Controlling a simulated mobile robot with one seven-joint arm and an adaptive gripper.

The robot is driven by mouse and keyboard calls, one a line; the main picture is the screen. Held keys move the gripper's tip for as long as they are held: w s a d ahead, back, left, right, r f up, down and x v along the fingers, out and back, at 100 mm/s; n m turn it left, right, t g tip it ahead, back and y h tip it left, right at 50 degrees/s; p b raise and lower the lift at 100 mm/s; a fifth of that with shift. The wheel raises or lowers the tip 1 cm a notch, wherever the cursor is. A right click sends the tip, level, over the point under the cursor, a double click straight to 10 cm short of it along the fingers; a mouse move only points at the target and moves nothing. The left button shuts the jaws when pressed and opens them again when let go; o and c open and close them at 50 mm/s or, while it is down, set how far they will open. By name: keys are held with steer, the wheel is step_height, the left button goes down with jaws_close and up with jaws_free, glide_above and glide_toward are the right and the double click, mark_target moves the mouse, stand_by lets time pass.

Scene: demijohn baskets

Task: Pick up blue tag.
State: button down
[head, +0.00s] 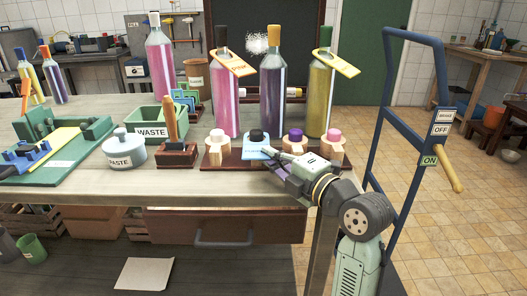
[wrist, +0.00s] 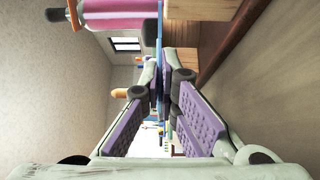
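The blue tag (head: 256,153) hangs at the wooden stand with the black top (head: 258,136), on the dark red rack near the table's front edge. In the wrist view the tag shows edge-on as a thin blue strip (wrist: 160,38). My gripper (head: 268,156) is at the tag's lower right in the head view. In the wrist view my gripper (wrist: 164,82) has its purple-padded fingers apart, with the strip running between their tips. I cannot tell whether either finger touches it.
A blue cart frame (head: 376,125) stands right of my arm.

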steer(key=shift+r, duration=0.1)
steer(key=shift+r, duration=0.85)
steer(key=shift+s+r+b, duration=0.4)
steer(key=shift+r+b, duration=0.2)
steer(key=shift+r, duration=0.2)
steer(key=s+a+r+b, duration=0.1)
steer(key=s+b, duration=0.6)
steer(key=s, duration=0.8)
steer(key=shift+a+r+b, duration=0.25)
steer(key=shift+a+b, duration=0.05)
steer(key=shift+a, duration=0.6)
